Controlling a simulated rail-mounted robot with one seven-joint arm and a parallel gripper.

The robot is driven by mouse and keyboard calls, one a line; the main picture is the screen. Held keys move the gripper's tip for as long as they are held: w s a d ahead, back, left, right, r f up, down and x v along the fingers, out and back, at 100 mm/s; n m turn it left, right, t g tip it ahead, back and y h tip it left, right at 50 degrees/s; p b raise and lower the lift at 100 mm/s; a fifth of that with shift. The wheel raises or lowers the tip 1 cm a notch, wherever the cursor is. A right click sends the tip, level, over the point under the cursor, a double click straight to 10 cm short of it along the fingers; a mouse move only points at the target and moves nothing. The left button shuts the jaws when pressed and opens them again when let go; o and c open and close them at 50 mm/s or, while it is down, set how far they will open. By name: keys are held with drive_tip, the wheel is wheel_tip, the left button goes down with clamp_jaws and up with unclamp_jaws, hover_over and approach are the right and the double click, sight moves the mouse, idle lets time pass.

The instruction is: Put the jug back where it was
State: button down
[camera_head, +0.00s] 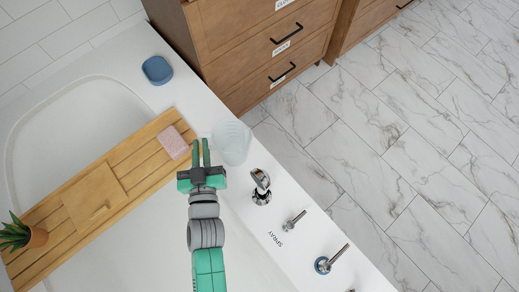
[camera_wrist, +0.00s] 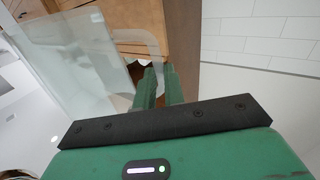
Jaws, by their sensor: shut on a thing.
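The jug (camera_head: 232,143) is clear and frosted, at the bath's rim beside the wooden drawers. In the wrist view the jug (camera_wrist: 85,65) fills the upper left, with its handle side toward the fingers. My gripper (camera_head: 201,146) is just left of the jug, over the right end of the bath board. In the wrist view my gripper (camera_wrist: 158,80) has its green fingers close together at the jug's handle side, shut on the jug. The exact grip is partly hidden by the fingers. I cannot tell whether the jug touches the rim.
A wooden bath board (camera_head: 140,165) spans the tub, carrying a pink block (camera_head: 173,142) and a potted plant (camera_head: 36,238). A blue dish (camera_head: 157,70) sits on the rim. A chrome tap (camera_head: 261,187) and handles (camera_head: 293,220) stand below the jug. Wooden drawers (camera_head: 270,50) rise behind.

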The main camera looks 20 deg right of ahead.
drive_tip(key=shift+f+b, duration=2.55)
drive_tip(key=shift+f, duration=2.7)
drive_tip(key=c, duration=1.5)
unclamp_jaws()
drive_tip(key=shift+r+p, duration=0.3)
drive_tip(key=shift+s+a, duration=0.15)
drive_tip(key=p+v, duration=0.3)
drive_tip(key=v, duration=0.8)
drive_tip(key=shift+s+f+p, duration=0.1)
drive_tip(key=shift+s+p, duration=0.2)
drive_tip(key=shift+p, duration=0.05)
